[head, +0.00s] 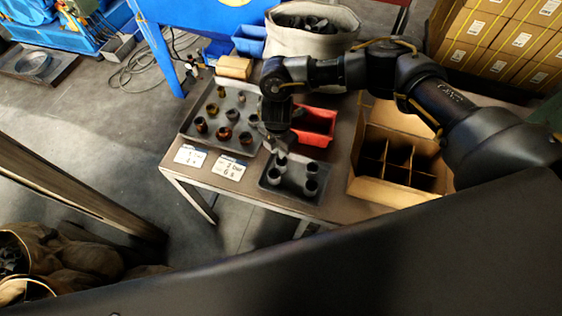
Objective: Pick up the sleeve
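Several grey sleeves, one of them the front right sleeve (309,187), stand upright in a small dark tray (291,194) at the table's front edge. Several brown and dark ring-shaped parts, such as one dark ring (224,133), stand in a larger grey tray (192,116) to the left. My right gripper (278,148) points down at the back left of the small tray, close to the back left sleeve (281,161). Whether it touches that sleeve, and how its fingers stand, is too small to tell. My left gripper is not in view.
A red bin (315,122) stands behind the small tray. An open cardboard box with dividers (375,190) is to the right. Two white label cards (190,156) lie at the front left. A white sack (290,42) and blue bin (248,41) are behind.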

